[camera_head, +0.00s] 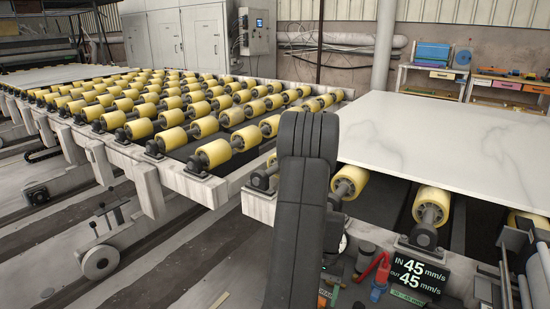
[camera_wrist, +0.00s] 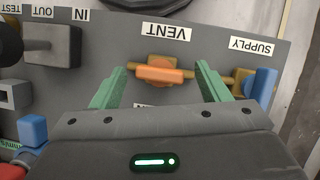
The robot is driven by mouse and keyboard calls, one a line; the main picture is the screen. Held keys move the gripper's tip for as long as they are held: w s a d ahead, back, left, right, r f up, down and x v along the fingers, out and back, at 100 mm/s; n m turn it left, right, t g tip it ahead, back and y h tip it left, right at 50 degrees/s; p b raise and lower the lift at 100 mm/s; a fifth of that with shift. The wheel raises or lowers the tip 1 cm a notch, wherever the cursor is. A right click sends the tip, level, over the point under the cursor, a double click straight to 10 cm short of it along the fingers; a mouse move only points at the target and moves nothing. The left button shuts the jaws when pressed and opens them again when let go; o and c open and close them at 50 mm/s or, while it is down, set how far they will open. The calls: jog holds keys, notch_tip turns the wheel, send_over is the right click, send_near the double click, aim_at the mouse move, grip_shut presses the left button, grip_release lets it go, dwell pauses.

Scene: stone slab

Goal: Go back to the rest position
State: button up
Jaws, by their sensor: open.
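In the wrist view, my gripper (camera_wrist: 162,70) is open, with its two green fingers apart and nothing held. An orange valve handle (camera_wrist: 160,74) under the VENT label (camera_wrist: 166,32) shows between the fingertips, with a visible gap on each side. Its handle lies crosswise in the picture. I cannot tell how far the fingertips are from it in depth. In the head view, my dark arm stands in the middle and reaches down to the panel; the gripper itself is hidden there.
The wrist view shows a SUPPLY valve (camera_wrist: 240,80) at right and a dark box (camera_wrist: 52,45) at left. In the head view, a speed display (camera_head: 418,275), red lever (camera_head: 382,268), pale stone slab (camera_head: 440,140) and yellow roller conveyor (camera_head: 215,152) surround my arm.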

jog(key=n, duration=0.1)
jog(key=n+h+b, duration=0.1)
jog(key=n, duration=0.2)
jog(key=shift+a+f+h+b, duration=0.15)
jog(key=shift+f+h+b, duration=0.15)
jog(key=shift+b, duration=0.1)
jog(key=n+b, duration=0.1)
jog(key=n, duration=0.1)
jog(key=n+h+b, duration=0.1)
jog(key=n, duration=0.1)
jog(key=shift+a+h, duration=0.1)
jog(key=shift+h, duration=0.2)
jog(key=n+b, duration=0.2)
jog(key=n+t+h+b, duration=0.1)
jog(key=n+b, duration=0.1)
jog(key=n, duration=0.1)
jog(key=shift+s+a+h, duration=0.1)
jog(key=shift+h, duration=0.2)
jog(key=shift+r+n+h+b, duration=0.2)
jog(key=shift+n+h+b, duration=0.1)
jog(key=shift+n+b, duration=0.65)
jog(key=shift+t, duration=0.3)
jog(key=shift+r+n, duration=0.15)
jog(key=shift+n, duration=0.1)
